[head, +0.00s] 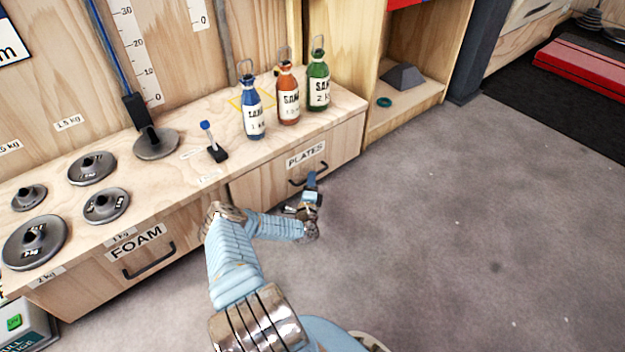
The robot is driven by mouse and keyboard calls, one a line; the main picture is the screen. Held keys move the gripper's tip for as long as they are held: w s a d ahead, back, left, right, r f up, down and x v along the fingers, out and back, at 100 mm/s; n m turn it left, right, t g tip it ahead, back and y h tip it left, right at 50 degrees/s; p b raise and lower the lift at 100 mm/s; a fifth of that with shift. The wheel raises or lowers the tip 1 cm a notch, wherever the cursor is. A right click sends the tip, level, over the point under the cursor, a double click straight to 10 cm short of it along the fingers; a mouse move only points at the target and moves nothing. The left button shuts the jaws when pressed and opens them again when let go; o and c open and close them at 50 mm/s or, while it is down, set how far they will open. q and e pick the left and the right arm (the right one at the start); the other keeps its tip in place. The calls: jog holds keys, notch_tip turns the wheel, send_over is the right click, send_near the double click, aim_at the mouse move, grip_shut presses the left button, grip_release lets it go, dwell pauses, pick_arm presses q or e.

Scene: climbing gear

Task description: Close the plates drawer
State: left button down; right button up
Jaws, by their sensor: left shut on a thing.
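The plates drawer (265,186) is the wooden front under the bench top at the centre, with a "PLATES" label (306,155) and a dark bar handle (294,182). Its front looks close to the bench edge; I cannot tell whether it is fully flush. My right gripper is not in view.
The foam drawer (184,236) is to the left. On the bench top (185,185) stand several grey plates (92,168) and three bottles, blue (252,118), orange (288,98) and green (318,88). The grey floor (460,220) to the right is clear.

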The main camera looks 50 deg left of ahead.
pick_arm(q)
jog(key=shift+a+f+p, duration=0.1)
jog(key=shift+a+p, duration=0.25)
jog(key=shift+a, duration=1.05)
jog(key=c, duration=1.2)
grip_release()
jog(key=shift+a, duration=0.15)
jog(key=shift+o, duration=0.2)
jog(key=p, duration=0.4)
send_near(306, 171)
jog(key=v, duration=0.6)
jog(key=shift+f, duration=0.1)
